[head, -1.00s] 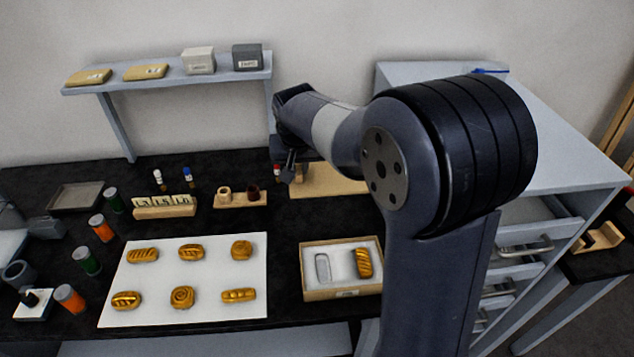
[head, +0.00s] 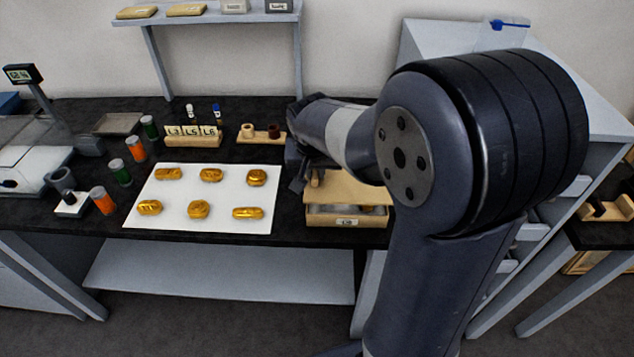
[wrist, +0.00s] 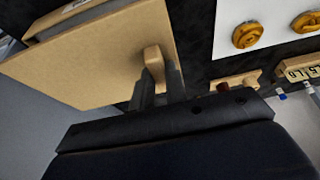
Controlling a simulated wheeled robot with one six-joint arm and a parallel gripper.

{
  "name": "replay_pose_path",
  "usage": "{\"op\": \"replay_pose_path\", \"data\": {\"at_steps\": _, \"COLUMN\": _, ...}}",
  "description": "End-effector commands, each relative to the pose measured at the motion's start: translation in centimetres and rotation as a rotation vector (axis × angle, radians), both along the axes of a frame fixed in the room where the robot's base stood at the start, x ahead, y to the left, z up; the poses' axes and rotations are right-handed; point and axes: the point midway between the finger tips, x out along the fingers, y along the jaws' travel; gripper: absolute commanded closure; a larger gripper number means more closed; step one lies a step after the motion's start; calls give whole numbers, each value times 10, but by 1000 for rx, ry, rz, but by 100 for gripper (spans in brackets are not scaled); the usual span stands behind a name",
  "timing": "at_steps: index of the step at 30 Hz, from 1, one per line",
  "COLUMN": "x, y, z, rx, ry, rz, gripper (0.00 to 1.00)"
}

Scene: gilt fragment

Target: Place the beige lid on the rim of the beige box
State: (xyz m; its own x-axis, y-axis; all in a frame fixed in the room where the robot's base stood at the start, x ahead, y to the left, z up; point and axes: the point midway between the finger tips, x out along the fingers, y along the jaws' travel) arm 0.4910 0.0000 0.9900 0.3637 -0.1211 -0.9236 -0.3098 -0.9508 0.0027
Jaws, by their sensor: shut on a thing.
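The beige lid (head: 350,189) is a flat square plate with a raised handle, and it shows large in the wrist view (wrist: 95,65). My gripper (wrist: 160,88) is shut on the lid's handle (wrist: 153,58). The beige box (head: 346,221) stands on the black worktop near the front edge, with a small label on its front. The lid is over the box, and a strip of the pale interior shows between the lid's front edge and the box's front wall. I cannot tell whether lid and rim touch. My arm hides their right side.
A white mat (head: 225,222) with several golden loaf-shaped pieces lies left of the box. Behind it are a labelled wooden rack (head: 192,140) and a small wooden holder (head: 262,138). A grey drawer cabinet (head: 455,35) stands at the right.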

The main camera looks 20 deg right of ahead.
Motion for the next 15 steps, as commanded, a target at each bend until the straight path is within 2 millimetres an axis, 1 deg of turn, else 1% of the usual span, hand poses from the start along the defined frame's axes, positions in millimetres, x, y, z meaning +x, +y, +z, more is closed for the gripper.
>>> {"op": "replay_pose_path", "data": {"at_steps": 3, "x": -1, "y": 0, "z": -18, "rx": -1, "ry": 4, "rz": 2, "gripper": 100}}
{"op": "replay_pose_path", "data": {"at_steps": 6, "x": -1, "y": 0, "z": -31, "rx": 0, "ry": 4, "rz": 1, "gripper": 100}}
{"op": "replay_pose_path", "data": {"at_steps": 9, "x": 0, "y": 0, "z": -36, "rx": 0, "ry": 1, "rz": 2, "gripper": 100}}
{"op": "replay_pose_path", "data": {"at_steps": 15, "x": 0, "y": 0, "z": -36, "rx": 1, "ry": 0, "rz": 1, "gripper": 100}}
